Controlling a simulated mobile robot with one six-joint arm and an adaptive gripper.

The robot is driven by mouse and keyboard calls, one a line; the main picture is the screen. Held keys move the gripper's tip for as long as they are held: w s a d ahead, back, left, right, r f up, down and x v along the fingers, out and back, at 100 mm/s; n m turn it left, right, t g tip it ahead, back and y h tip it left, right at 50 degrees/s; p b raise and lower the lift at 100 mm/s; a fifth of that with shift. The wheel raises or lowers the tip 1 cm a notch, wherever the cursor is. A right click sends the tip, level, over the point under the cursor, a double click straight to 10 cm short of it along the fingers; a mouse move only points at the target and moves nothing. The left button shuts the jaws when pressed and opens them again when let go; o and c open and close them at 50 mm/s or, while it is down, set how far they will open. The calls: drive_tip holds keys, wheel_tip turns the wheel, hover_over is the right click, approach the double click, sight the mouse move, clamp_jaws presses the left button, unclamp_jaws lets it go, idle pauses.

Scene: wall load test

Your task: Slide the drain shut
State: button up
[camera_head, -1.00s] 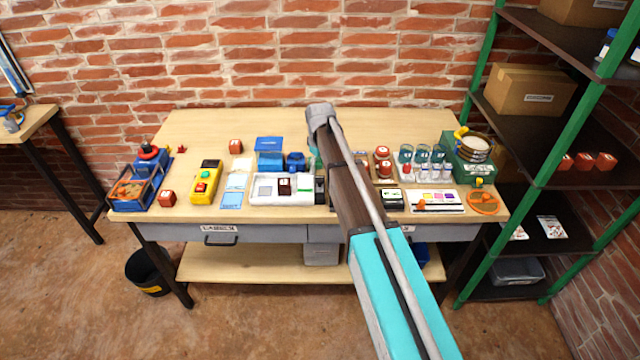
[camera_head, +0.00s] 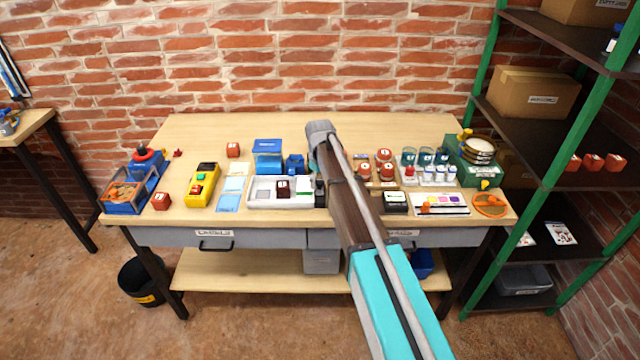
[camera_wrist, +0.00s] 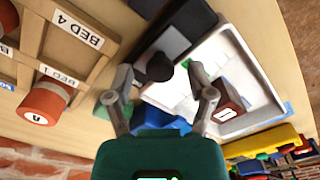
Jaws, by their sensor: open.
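A white tray (camera_head: 262,192) lies near the bench's front edge, left of my arm. In the wrist view the tray (camera_wrist: 250,75) has a dark slide-like piece (camera_wrist: 172,42) with a round black knob (camera_wrist: 159,67) at one end, which looks like the drain's slide. Whether the drain is open or shut I cannot tell. My gripper (camera_wrist: 158,82) is open, its fingers either side of the knob in that picture; contact is not clear. In the head view my arm hides the gripper and part of the tray's right end. A dark red block (camera_head: 283,188) sits in the tray.
A wooden rack with red-capped jars (camera_wrist: 42,103) is close beside my gripper. A yellow control box (camera_head: 202,185) and a blue container (camera_head: 268,158) stand left of and behind the tray. Small cups (camera_head: 427,160) and a green machine (camera_head: 480,172) are at the right. The back of the bench is clear.

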clamp_jaws()
drive_tip(key=shift+w, duration=0.75)
unclamp_jaws()
drive_tip(key=shift+s, duration=0.1)
idle(0.4)
